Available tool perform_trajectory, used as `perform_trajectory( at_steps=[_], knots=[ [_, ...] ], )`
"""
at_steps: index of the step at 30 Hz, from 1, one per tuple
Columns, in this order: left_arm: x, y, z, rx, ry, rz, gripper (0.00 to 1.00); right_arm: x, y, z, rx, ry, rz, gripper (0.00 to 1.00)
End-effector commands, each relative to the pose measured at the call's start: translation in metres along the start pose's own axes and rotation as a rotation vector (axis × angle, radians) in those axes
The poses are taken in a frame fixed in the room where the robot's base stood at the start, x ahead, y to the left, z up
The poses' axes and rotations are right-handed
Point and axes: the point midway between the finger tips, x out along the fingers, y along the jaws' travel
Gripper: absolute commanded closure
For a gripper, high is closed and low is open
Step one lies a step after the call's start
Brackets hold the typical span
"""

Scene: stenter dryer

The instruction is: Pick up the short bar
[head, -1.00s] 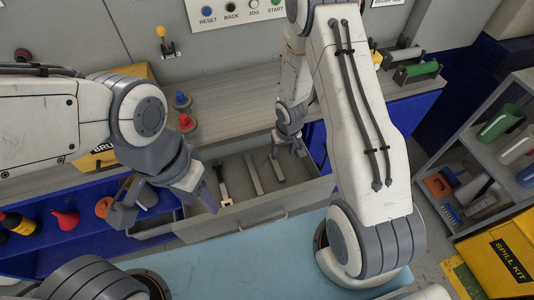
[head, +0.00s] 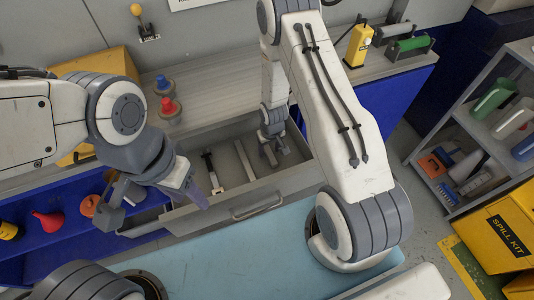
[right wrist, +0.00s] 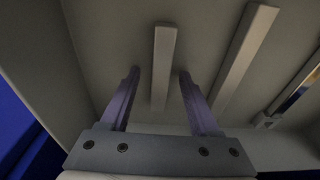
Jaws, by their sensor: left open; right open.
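The short bar (right wrist: 162,65) is a plain grey bar lying in the open drawer (head: 225,211). In the right wrist view it lies between the lines of my right gripper's two fingers (right wrist: 158,100), which are open with nothing between them touching it visibly. In the head view my right gripper (head: 275,150) is down in the drawer, over the short bar, and partly hides it. A longer grey bar (right wrist: 243,55) lies beside it. My left gripper (head: 155,200) is open and empty near the drawer's front left corner.
A tool with a dark head (head: 209,163) lies in the drawer left of the longer bar. The drawer walls stand close around my right gripper. Red (head: 168,106) and blue (head: 162,83) knobbed pieces stand on the counter. A yellow spill kit (head: 503,240) and shelf are at right.

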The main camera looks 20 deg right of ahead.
Motion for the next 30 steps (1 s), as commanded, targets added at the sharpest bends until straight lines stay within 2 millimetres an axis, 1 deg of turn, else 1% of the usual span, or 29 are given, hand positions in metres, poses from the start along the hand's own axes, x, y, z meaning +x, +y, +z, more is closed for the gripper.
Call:
perform_trajectory(
  at_steps=[4, 5, 6, 8, 9, 10, 18, 21, 23, 26, 27, 30],
  knots=[
    [0.000, 0.000, 0.000, 0.000, 0.000, 0.000, 0.50, 0.000, -0.001, -0.001, -0.002, 0.001, 0.000, 0.38],
    [0.000, 0.000, 0.000, 0.000, 0.000, 0.000, 0.50, 0.000, -0.001, -0.001, -0.002, 0.001, 0.000, 0.45],
    [0.000, 0.000, 0.000, 0.000, 0.000, 0.000, 0.50, 0.000, -0.001, -0.001, -0.002, 0.001, 0.000, 0.60],
    [0.000, 0.000, 0.000, 0.000, 0.000, 0.000, 0.50, 0.000, -0.001, -0.001, -0.003, 0.000, 0.000, 0.83],
    [0.000, 0.000, 0.000, 0.000, 0.000, 0.000, 0.50, 0.000, -0.001, -0.001, -0.003, 0.000, 0.000, 0.99],
    [0.000, 0.000, 0.000, 0.000, 0.000, 0.000, 0.50, 0.000, -0.001, -0.001, -0.003, 0.000, 0.000, 1.00],
    [0.000, 0.000, 0.000, 0.000, 0.000, 0.000, 0.50, -0.001, -0.001, -0.001, -0.003, 0.001, 0.000, 1.00],
    [-0.001, 0.000, 0.000, 0.000, 0.000, 0.000, 0.50, -0.006, -0.001, -0.002, -0.003, 0.002, 0.000, 1.00],
    [-0.003, 0.000, 0.000, 0.000, 0.000, 0.000, 0.50, -0.013, -0.001, -0.003, -0.002, 0.003, 0.000, 1.00],
    [-0.007, 0.001, 0.000, 0.000, 0.000, 0.000, 0.50, -0.033, -0.001, -0.006, -0.003, 0.005, 0.001, 1.00],
    [-0.019, 0.001, -0.001, 0.000, -0.001, 0.000, 0.50, -0.046, -0.001, -0.007, -0.003, 0.003, 0.000, 1.00],
    [-0.036, 0.003, -0.002, 0.000, 0.000, 0.000, 0.50, -0.067, -0.001, -0.009, -0.003, 0.001, 0.000, 1.00]
  ],
)
